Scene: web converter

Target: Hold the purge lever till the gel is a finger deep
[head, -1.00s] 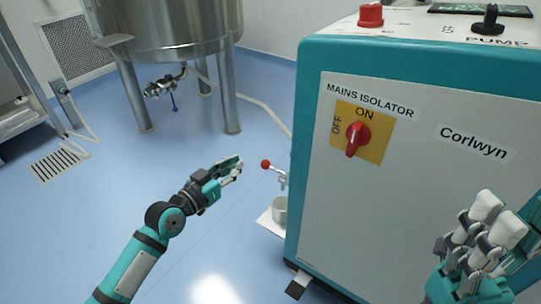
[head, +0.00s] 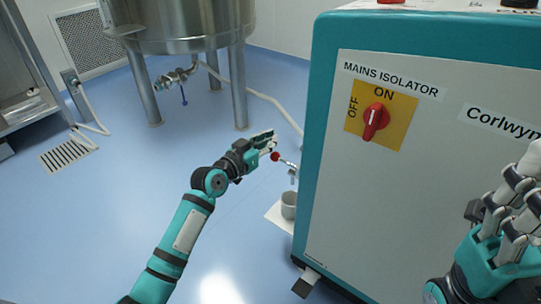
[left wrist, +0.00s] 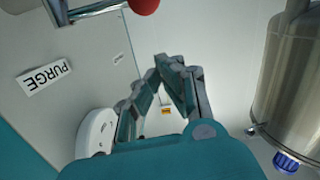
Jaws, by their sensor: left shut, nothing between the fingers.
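The purge lever ends in a red ball (head: 275,156) on a metal arm at the left side of the teal and grey machine. In the left wrist view the red ball (left wrist: 145,5) is at the top edge, beside a PURGE label (left wrist: 43,80). My left gripper (head: 268,139) is shut and empty, just above and left of the ball; I see no grip on it. A light cup (head: 289,203) stands below the lever; its contents are not visible. My right gripper (head: 526,190) is at the right edge, in front of the machine; its jaw state is unclear.
The machine's front has a red mains isolator switch (head: 375,120) pointing near ON. A steel tank (head: 180,25) on legs stands behind, with a pale hose on the floor. The blue floor (head: 110,215) to the left is clear.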

